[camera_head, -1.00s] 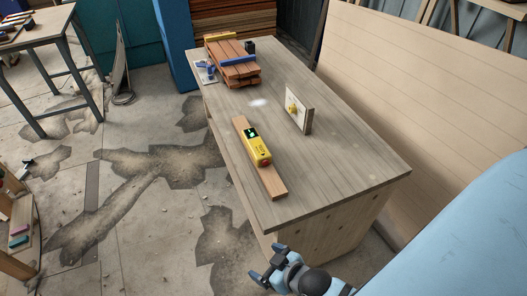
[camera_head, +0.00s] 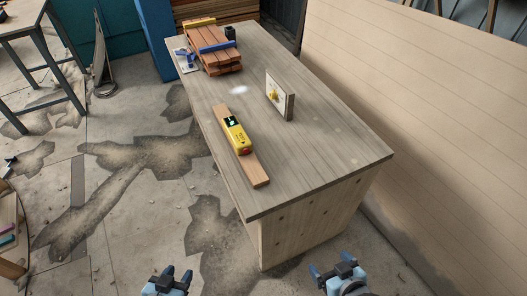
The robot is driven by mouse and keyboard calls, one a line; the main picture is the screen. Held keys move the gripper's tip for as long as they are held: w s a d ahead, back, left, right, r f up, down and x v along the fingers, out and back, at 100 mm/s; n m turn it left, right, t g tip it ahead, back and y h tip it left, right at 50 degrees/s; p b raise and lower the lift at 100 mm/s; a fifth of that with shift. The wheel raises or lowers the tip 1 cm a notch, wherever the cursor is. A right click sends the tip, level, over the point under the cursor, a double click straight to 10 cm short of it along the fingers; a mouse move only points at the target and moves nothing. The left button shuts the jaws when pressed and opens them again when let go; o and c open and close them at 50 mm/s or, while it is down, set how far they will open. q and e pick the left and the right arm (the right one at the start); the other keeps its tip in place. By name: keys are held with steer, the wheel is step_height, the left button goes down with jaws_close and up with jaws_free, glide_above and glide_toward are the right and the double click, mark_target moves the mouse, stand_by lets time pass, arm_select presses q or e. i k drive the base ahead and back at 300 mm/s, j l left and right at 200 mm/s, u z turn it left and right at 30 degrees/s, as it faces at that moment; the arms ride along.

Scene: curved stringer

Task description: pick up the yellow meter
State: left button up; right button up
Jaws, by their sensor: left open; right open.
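The yellow meter (camera_head: 237,136) lies on a reddish wooden strip (camera_head: 255,172) on the workbench. It has a dark screen with a green readout at its far end and a red spot at its near end. My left gripper (camera_head: 168,274) is at the bottom of the picture, open and empty, below and left of the bench's near end. My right gripper (camera_head: 333,271) is at the bottom right of centre, open and empty, in front of the bench's near end. Both are well apart from the meter.
The workbench (camera_head: 325,150) also holds a stack of reddish boards (camera_head: 213,62) with blue and yellow clamps at its far end. A large panel (camera_head: 430,120) leans along the right.

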mark_target(239, 140)
steer(key=i+j+z, duration=0.1)
steer(key=z, duration=0.35)
steer(key=j+z, duration=0.15)
steer(key=z, duration=0.3)
steer(key=i+j+z, duration=0.1)
steer(key=z, duration=0.4)
steer(key=j+z, duration=0.3)
steer(key=j, duration=0.25)
steer(key=j+z, duration=0.3)
steer(key=j, duration=0.2)
steer(key=j+z, duration=0.1)
steer(key=j, duration=0.25)
steer(key=k+j+z, duration=0.1)
steer(key=j, duration=0.25)
steer(key=k+j+z, duration=0.1)
steer(key=j, duration=0.3)
steer(key=k+j, duration=0.1)
steer(key=j, duration=0.3)
steer(key=k+j, duration=0.1)
steer(key=j, duration=0.25)
steer(key=k+j, duration=0.1)
steer(key=j, duration=0.3)
steer(key=k+j, duration=0.1)
steer(key=j, duration=0.3)
